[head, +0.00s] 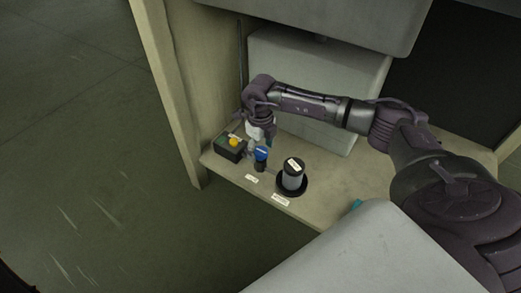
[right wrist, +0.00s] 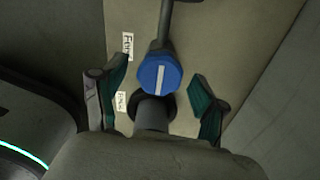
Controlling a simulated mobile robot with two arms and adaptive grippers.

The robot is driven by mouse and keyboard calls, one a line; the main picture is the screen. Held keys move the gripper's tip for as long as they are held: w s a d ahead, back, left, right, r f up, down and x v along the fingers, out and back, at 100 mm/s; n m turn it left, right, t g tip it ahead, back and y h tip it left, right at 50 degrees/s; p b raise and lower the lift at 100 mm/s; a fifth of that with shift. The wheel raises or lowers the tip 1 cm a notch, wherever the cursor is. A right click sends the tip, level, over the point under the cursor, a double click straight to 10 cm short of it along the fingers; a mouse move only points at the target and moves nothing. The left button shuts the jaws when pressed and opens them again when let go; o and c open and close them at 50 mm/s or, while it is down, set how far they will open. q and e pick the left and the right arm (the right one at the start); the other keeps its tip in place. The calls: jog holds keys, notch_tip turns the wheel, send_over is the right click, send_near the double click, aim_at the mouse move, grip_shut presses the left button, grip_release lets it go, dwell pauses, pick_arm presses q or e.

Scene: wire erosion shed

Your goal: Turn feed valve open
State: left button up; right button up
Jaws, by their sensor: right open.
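The feed valve, with a blue round handle (head: 261,153) bearing a white bar, stands near the front edge of the shelf. In the right wrist view the blue handle (right wrist: 159,75) faces me, and its white bar runs nearly up and down the picture. My right gripper (head: 257,138) is at the valve from behind and above. In the wrist view its two teal-lined fingers (right wrist: 160,72) are spread, one on each side of the handle, with gaps visible. It holds nothing. My left gripper is not in view.
A dark box (head: 228,150) with a yellow button stands left of the valve. A grey cylinder (head: 293,177) on a black round base stands to its right. White labels lie along the shelf's (head: 335,190) front edge. A large pale block (head: 290,72) stands behind.

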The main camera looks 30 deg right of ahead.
jog(key=c, duration=1.1)
jog(key=shift+c, duration=0.2)
